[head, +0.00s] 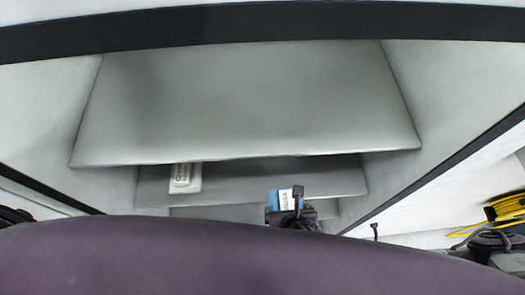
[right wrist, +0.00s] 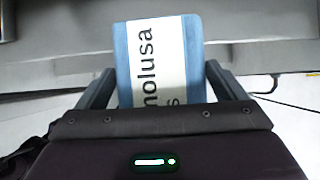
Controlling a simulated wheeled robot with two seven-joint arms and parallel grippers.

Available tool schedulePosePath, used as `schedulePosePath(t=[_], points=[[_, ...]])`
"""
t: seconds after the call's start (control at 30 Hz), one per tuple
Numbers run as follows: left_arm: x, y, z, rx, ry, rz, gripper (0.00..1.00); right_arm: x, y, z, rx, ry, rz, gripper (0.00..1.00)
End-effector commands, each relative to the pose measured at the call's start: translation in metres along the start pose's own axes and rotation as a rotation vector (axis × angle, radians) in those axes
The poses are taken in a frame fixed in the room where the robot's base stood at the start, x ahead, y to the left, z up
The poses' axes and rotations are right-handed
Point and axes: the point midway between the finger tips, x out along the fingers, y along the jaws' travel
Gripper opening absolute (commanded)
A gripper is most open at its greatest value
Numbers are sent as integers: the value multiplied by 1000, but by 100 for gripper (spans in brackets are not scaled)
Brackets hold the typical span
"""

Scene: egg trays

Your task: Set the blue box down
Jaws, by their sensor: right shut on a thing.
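The blue box (head: 273,199) with a white label is low in the middle of the head view, in front of the lower shelf. My right gripper (head: 297,205) is at it. In the right wrist view the blue box (right wrist: 195,50) stands between the two fingers of my right gripper (right wrist: 160,75), which is shut on it. Its label shows part of a word in dark letters. The box's lower end is hidden by the gripper body. Whether the box touches a shelf cannot be told. My left gripper is not in view.
A grey shelf unit fills the head view, with a wide upper shelf (head: 250,100) and a lower shelf (head: 235,180) under it. A white box (head: 185,179) is on the lower shelf at left. Yellow cables (head: 508,207) lie at the far right, outside the unit.

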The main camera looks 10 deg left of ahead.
Motion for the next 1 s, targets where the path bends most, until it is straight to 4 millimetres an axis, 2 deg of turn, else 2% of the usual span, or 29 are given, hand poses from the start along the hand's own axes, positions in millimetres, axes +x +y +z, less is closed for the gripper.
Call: schedulePosePath(t=[0.47, 0.7, 1.0], points=[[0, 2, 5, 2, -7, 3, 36, 46, -1, 72, 9, 0, 1, 53], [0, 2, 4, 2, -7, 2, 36, 75, 0, 119, 8, -3, 2, 53], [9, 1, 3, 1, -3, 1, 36, 92, 0, 143, 5, -4, 2, 53]])
